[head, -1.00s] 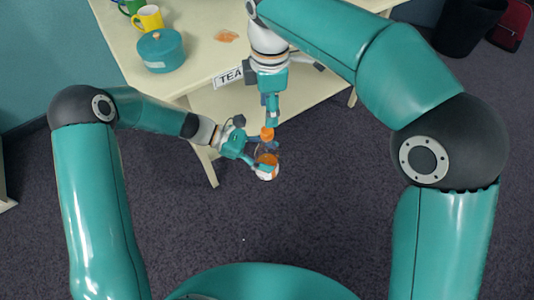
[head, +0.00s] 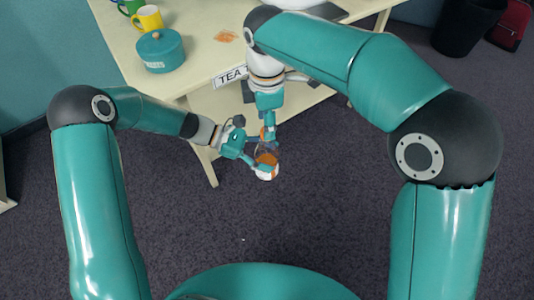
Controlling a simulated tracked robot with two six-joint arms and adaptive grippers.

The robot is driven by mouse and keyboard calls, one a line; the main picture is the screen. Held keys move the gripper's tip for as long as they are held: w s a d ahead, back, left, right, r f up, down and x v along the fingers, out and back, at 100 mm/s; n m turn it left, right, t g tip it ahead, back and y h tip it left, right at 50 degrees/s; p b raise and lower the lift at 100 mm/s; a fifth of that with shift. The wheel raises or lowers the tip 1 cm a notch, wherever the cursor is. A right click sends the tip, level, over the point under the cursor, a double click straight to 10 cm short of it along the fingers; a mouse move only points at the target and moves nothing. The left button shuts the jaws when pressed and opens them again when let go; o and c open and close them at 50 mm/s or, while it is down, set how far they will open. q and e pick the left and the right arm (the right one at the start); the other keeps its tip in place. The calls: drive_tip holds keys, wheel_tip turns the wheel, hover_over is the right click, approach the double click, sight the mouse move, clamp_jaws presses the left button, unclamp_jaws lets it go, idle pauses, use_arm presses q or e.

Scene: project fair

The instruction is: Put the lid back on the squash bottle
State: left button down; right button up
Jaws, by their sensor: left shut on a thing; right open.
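The squash bottle (head: 267,172), orange with a white part, is held above the floor in front of the table. My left gripper (head: 257,158) is shut on it from the left. The small orange lid (head: 262,132) shows at the far end of the bottle, beside the fingers of my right gripper (head: 269,140). My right gripper is open and points down at the lid. The fingers partly hide the lid, and I cannot tell whether it sits fully on the bottle neck.
Dark carpet in front is clear.

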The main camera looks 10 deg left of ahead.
sight(266, 152)
drive_tip(key=shift+f, duration=1.2)
clamp_jaws()
drive_tip(key=m, duration=0.9)
drive_tip(key=shift+m, duration=0.4)
drive_tip(key=m, duration=0.8)
drive_tip(key=shift+w, duration=0.1)
drive_tip(key=shift+o, duration=0.4)
unclamp_jaws()
